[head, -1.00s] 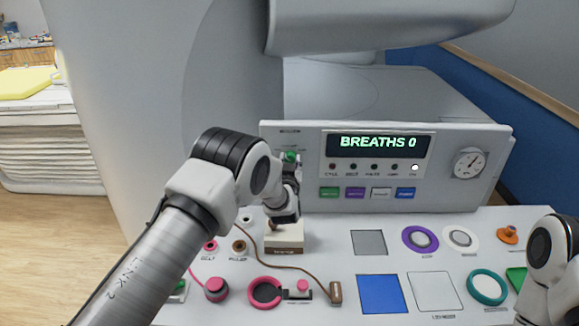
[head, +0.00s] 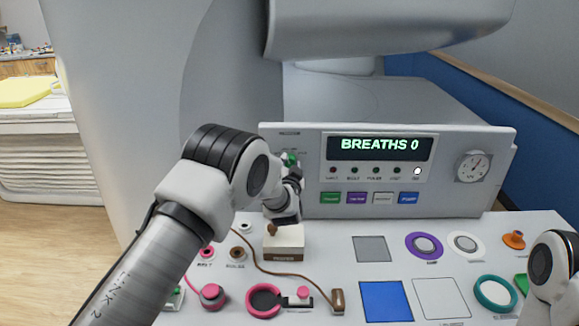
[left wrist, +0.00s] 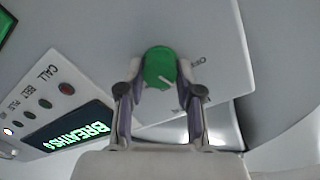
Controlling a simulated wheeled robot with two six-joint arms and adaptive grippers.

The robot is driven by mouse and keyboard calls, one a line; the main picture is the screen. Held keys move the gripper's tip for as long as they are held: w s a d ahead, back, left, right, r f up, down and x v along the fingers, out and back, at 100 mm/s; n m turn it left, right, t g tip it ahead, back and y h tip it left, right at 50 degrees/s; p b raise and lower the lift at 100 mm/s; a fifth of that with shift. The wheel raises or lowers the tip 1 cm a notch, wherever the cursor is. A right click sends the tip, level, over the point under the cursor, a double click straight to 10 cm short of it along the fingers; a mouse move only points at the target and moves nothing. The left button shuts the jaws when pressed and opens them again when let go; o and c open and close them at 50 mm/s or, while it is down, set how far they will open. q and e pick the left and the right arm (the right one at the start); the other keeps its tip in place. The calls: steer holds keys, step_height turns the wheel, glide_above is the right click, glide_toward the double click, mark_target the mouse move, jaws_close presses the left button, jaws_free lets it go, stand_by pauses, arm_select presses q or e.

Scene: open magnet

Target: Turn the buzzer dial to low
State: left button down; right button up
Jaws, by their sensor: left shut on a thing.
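The buzzer dial is a green round knob with a white pointer mark (left wrist: 160,66), on the pale console panel (left wrist: 222,30). In the left wrist view it sits between the two fingers of my left gripper (left wrist: 160,90), which is shut on it. In the head view only a bit of the green dial (head: 291,158) shows above the gripper (head: 288,180); the arm hides the rest.
The display (head: 380,147) reads "BREATHS 0", with small lamps and coloured buttons below. A gauge (head: 473,166) is at the right. The table (head: 340,225) holds a wooden-based block (head: 284,243), a pink ring (head: 264,300), cords and coloured pads.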

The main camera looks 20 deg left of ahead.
arm_select(q)
steer(key=c, duration=0.8)
jaws_free()
steer(key=shift+o, duration=0.2)
steer(key=shift+d, duration=0.1)
steer(key=v, duration=1.2)
